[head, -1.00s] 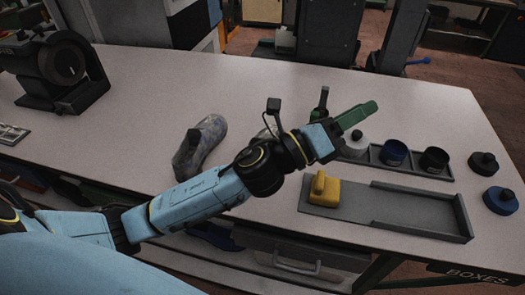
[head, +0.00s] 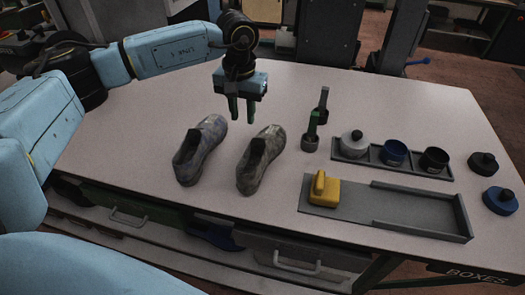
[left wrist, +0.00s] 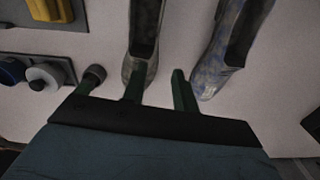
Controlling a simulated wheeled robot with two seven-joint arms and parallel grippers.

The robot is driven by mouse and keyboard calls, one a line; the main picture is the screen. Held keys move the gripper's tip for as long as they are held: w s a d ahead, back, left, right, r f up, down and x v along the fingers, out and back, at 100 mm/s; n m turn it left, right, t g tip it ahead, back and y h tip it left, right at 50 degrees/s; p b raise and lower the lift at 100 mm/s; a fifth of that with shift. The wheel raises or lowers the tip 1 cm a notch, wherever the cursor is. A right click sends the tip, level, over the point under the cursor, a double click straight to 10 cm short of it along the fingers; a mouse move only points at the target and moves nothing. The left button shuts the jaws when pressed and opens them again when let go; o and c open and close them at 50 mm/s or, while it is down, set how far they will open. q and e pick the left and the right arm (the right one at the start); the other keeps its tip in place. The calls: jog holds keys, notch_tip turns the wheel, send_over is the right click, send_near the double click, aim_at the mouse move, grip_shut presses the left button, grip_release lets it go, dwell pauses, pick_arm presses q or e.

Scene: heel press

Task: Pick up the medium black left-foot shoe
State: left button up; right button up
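Two mottled grey shoes stand side by side on the table, the left shoe (head: 200,150) with a bluish tint and the right shoe (head: 262,160) greyer. Neither looks plainly black. Their toes point to the back. My left gripper (head: 241,119) points down behind the toes, between the two shoes, with its green fingers apart and nothing between them. In the left wrist view the fingers (left wrist: 158,88) are near the toes of the greyer shoe (left wrist: 143,60) and the bluish shoe (left wrist: 225,65). My right gripper is not in view.
Right of the shoes stand two upright handled tools (head: 311,140). Beyond them are a rack with several pots (head: 395,152), a grey tray (head: 420,210) with a yellow block (head: 325,189), and two dark round items (head: 500,200). The table's left part is clear.

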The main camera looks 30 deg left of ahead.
aim_at(246, 152)
pick_arm(q)
jog(key=f+p, duration=0.1)
jog(key=f, duration=0.7)
jog(key=s+d+f+p, duration=0.1)
jog(key=f, duration=0.3)
jog(key=shift+s+f+p, duration=0.1)
jog(key=shift+f+p, duration=0.05)
jog(key=shift+p, duration=0.15)
jog(key=shift+f, duration=0.3)
grip_shut()
jog(key=shift+r, duration=0.1)
